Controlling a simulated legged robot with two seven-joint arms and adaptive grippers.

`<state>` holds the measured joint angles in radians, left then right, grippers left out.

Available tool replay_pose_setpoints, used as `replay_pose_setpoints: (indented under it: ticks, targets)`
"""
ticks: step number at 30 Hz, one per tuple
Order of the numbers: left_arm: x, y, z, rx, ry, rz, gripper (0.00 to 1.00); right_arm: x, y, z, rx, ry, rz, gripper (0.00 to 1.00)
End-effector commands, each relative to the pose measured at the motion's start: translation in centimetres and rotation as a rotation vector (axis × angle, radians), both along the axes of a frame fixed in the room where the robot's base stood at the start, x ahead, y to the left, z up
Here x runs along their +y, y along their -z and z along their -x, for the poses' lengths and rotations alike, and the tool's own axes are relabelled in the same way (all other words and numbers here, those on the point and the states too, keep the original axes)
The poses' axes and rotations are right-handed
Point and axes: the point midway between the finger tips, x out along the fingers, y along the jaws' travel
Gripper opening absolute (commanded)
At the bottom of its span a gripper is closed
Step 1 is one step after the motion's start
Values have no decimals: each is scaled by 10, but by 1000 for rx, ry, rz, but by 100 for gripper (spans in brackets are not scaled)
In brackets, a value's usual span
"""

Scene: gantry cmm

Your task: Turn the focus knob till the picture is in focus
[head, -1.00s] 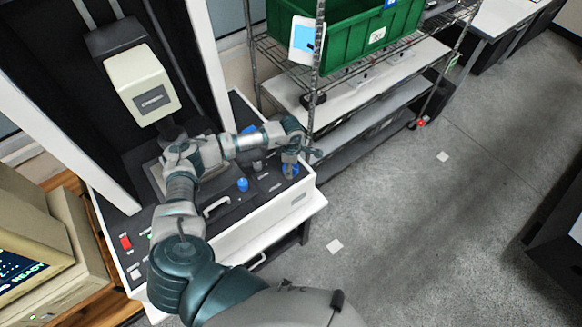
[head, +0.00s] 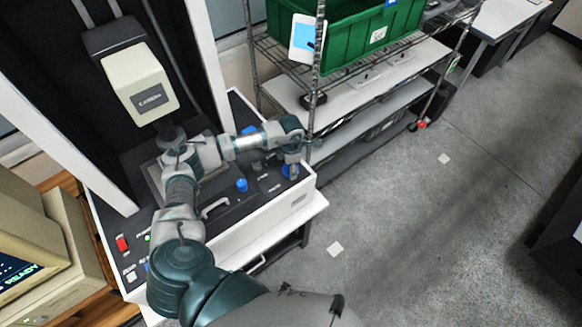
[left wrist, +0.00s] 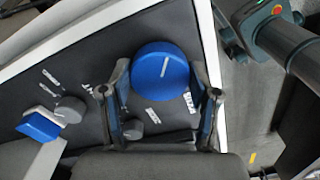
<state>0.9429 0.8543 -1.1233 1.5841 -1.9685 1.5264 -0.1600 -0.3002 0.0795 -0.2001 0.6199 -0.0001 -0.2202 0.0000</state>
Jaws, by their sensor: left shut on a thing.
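A large round blue knob (left wrist: 161,70) with a white pointer line sits on the dark panel, between the two fingers of my left gripper (left wrist: 160,82) in the left wrist view. The pointer line slants slightly right of straight up. My left gripper (head: 291,165) is shut on this knob at the panel's right end in the head view, where the gripper mostly hides the knob (head: 289,171). The labels beside it are too small to read. A screen (head: 18,277) at the lower left shows "READY" and is cut off by the frame edge. My right gripper is not in view.
The panel (head: 262,192) also carries a smaller blue knob (head: 241,185), a red switch (head: 122,243) and a white handle (head: 216,206). A cream measuring head (head: 140,85) hangs above. A wire shelf with a green bin (head: 345,35) stands behind right.

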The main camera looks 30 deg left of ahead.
Motion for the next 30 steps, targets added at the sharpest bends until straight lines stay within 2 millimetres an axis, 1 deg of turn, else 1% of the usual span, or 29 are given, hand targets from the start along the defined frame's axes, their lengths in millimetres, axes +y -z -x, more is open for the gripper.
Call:
replay_pose_setpoints:
  ticks: [1,8,9,11,20,23,26,30]
  targets:
    - [1,-2,-2,-9,-3,-1,26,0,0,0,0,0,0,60]
    - [1,-2,-3,-9,-2,-1,26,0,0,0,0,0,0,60]
    - [1,-2,-3,-9,-2,-1,71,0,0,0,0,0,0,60]
    - [1,-2,-3,-9,-2,-1,86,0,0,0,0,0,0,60]
    - [0,-2,0,-5,0,-1,86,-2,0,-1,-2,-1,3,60]
    - [0,-6,-1,-6,0,0,86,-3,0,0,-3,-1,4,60]
    - [0,-20,-2,-6,-1,1,86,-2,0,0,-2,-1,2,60]
    - [1,-50,-2,-8,0,1,86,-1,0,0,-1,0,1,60]
